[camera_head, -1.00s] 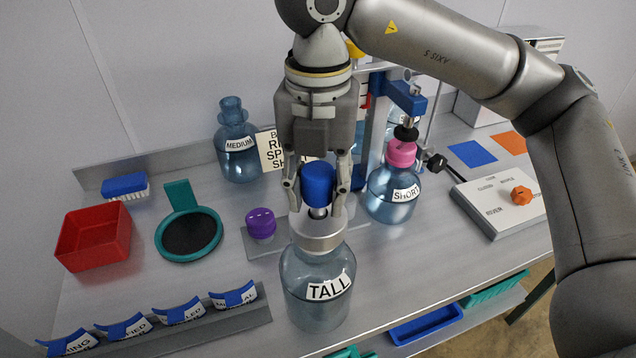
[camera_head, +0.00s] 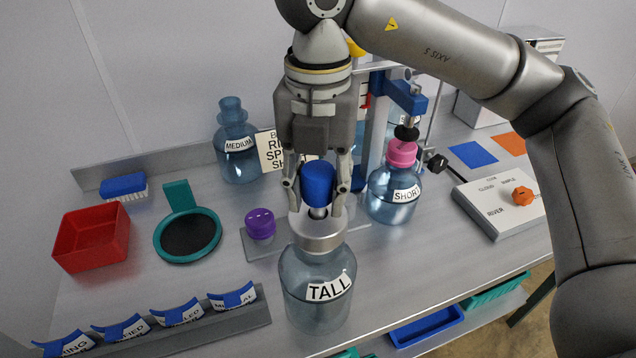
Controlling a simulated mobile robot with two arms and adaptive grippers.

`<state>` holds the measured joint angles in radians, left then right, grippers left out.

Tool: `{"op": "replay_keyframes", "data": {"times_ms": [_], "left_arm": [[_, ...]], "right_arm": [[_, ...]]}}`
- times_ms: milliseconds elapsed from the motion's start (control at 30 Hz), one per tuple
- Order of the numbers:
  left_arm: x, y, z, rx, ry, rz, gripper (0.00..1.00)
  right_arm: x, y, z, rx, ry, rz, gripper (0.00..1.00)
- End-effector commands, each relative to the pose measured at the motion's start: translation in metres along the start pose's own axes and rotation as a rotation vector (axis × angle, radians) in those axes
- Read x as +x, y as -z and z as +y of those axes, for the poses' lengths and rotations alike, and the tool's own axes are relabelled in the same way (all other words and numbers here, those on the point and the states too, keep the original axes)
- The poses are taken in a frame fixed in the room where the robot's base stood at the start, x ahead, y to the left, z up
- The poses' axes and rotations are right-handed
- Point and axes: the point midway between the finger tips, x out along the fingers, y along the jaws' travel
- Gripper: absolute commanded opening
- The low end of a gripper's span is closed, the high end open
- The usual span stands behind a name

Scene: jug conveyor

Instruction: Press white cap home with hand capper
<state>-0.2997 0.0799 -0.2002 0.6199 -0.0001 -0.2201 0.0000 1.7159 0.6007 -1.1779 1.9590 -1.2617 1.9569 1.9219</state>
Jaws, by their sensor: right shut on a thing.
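My right gripper (camera_head: 318,190) points straight down and is shut on the blue-handled hand capper (camera_head: 319,183). The capper's wide metal bell (camera_head: 318,234) sits over the mouth of the jug labelled TALL (camera_head: 305,287), which stands upright near the table's front edge. The white cap is not visible; the bell covers the jug's mouth. My left gripper is not in view.
A jug labelled SHORT (camera_head: 381,204) with a pink cap (camera_head: 402,154) stands under a blue press (camera_head: 405,97). A jug labelled MEDIUM (camera_head: 241,166) is at the back. A purple cap (camera_head: 260,223), teal-rimmed pad (camera_head: 188,237) and red bin (camera_head: 91,239) lie left. A control box (camera_head: 507,212) is right.

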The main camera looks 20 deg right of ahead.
Motion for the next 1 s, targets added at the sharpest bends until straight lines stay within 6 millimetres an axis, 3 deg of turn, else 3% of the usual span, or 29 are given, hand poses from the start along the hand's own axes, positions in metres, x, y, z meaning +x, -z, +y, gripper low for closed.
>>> {"op": "replay_keyframes", "data": {"times_ms": [1000], "left_arm": [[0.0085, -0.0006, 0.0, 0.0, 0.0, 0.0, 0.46]], "right_arm": [[0.0016, 0.0001, 0.0002, 0.0, -0.002, 0.0, 0.07]]}}
